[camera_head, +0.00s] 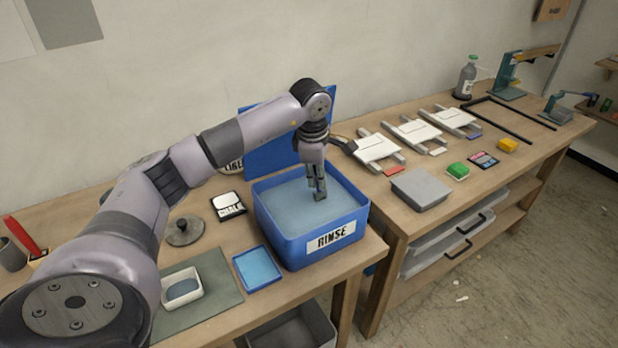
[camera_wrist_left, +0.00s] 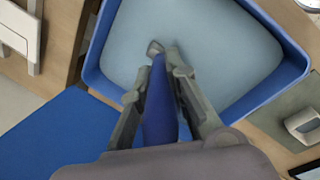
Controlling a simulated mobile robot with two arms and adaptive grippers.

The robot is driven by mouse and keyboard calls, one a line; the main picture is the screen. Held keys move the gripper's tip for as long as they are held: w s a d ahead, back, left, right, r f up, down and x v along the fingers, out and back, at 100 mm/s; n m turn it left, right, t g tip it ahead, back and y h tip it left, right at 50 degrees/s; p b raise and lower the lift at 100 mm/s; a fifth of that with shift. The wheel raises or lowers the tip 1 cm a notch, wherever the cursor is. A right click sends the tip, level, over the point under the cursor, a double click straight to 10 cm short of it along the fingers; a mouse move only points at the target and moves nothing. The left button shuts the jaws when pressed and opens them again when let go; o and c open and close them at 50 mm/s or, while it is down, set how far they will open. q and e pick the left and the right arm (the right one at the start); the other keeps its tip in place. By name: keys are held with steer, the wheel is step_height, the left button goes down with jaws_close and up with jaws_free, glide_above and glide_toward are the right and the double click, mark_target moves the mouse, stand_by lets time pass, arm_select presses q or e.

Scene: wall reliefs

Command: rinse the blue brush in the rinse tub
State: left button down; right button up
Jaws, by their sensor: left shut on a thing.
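The blue rinse tub (camera_head: 330,238) stands on the near bench with a RINSE label on its front. Pale blue-grey liquid fills it, and its blue lid (camera_head: 285,150) stands open behind. My left gripper (camera_head: 318,192) points down over the inside of the tub. In the left wrist view my left gripper (camera_wrist_left: 157,88) is shut on the blue brush (camera_wrist_left: 158,105), whose blue body lies between the fingers. A small grey end shows past the blue. Whether the brush touches the liquid I cannot tell. My right gripper is not in view.
A shallow blue tray (camera_head: 257,268) lies left of the tub. A white dish (camera_head: 182,287) sits on a green mat (camera_head: 215,295), near a round grey lid (camera_head: 184,232). On the right bench are a grey box (camera_head: 420,188), white panels (camera_head: 377,148) and a green block (camera_head: 458,171).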

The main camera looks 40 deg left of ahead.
arm_select(q)
steer(key=shift+w+d, duration=0.2)
steer(key=shift+w, duration=0.2)
steer(key=shift+r, duration=0.15)
steer(key=shift+w+p+v, duration=0.25)
steer(key=shift+p+v, duration=0.6)
steer(key=shift+v, duration=0.3)
steer(key=shift+w+p+v, duration=0.25)
steer(key=shift+p+v, duration=0.6)
steer(key=shift+v, duration=0.35)
steer(key=shift+a+r, duration=0.1)
steer(key=shift+a, duration=0.05)
steer(key=w+p+v, duration=0.1)
steer(key=p+v, duration=0.5)
steer(key=v, duration=0.2)
steer(key=shift+w+r, duration=0.25)
steer(key=shift+r, duration=0.35)
steer(key=shift+a, duration=0.1)
